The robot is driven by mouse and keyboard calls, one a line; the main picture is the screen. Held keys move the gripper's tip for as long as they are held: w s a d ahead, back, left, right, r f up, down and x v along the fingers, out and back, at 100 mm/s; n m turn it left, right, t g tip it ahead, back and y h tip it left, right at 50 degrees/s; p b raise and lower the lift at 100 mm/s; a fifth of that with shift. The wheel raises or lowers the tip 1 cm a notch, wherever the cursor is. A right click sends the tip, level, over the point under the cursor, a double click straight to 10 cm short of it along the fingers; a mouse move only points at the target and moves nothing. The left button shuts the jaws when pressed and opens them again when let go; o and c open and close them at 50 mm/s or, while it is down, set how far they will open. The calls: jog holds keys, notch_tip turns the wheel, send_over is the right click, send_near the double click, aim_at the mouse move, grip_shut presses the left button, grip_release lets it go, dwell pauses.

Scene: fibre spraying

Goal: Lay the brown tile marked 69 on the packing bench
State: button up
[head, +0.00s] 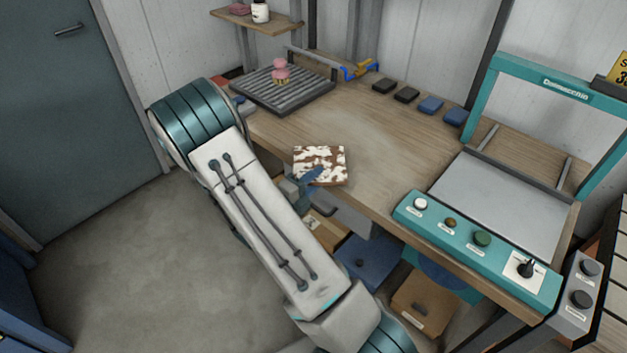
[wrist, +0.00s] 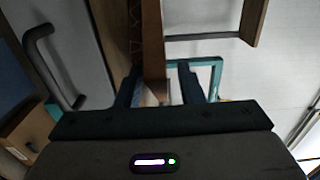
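A square tile with brown and white patches (head: 321,162) shows at the near left edge of the packing bench (head: 390,165). Its number is not readable. It seems to lie flat, turned relative to the bench edge. My gripper (head: 316,173) reaches in from the lower left, and one blue finger shows in front of the tile's near part. In the wrist view my gripper's two dark fingers (wrist: 160,88) stand apart with a gap between them.
A ribbed tray (head: 300,98) with a pink object (head: 281,73) stands at the back left. Several dark and blue blocks line the back. A teal-framed machine (head: 475,243) fills the right. Bench surface behind the tile is clear. A brown box (head: 424,303) sits below.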

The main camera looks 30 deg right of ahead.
jog(key=shift+r, duration=0.15)
jog(key=v, duration=1.2)
jog(key=s+d+r+m+g+y, duration=0.25)
jog(key=s+m+g, duration=0.2)
jog(key=m, duration=0.55)
jog(key=s+d+r+m+g+y, duration=0.2)
jog(key=s+r+m+g+y, duration=0.15)
jog(key=s+m, duration=0.4)
jog(key=s+a+r+m+t+y, duration=0.1)
jog(key=m+y, duration=0.4)
jog(key=m, duration=0.5)
jog(key=s+a+r+m+t+y, duration=0.1)
jog(key=a+r+m+t+y, duration=0.2)
jog(key=m, duration=0.8)
notch_tip(320, 180, up, 3)
jog(key=a+y, duration=0.2)
jog(key=shift+s+a+b, duration=0.25)
jog(key=shift+s+b, duration=0.05)
jog(key=shift+b, duration=0.1)
jog(key=shift+a+r+m+y, duration=0.2)
jog(key=shift+r+m+y, duration=0.2)
jog(key=shift+m, duration=0.25)
jog(key=shift+c, duration=0.2)
jog(key=shift+a+r+m+t, duration=0.15)
jog(key=shift+m+t, duration=0.15)
grip_shut()
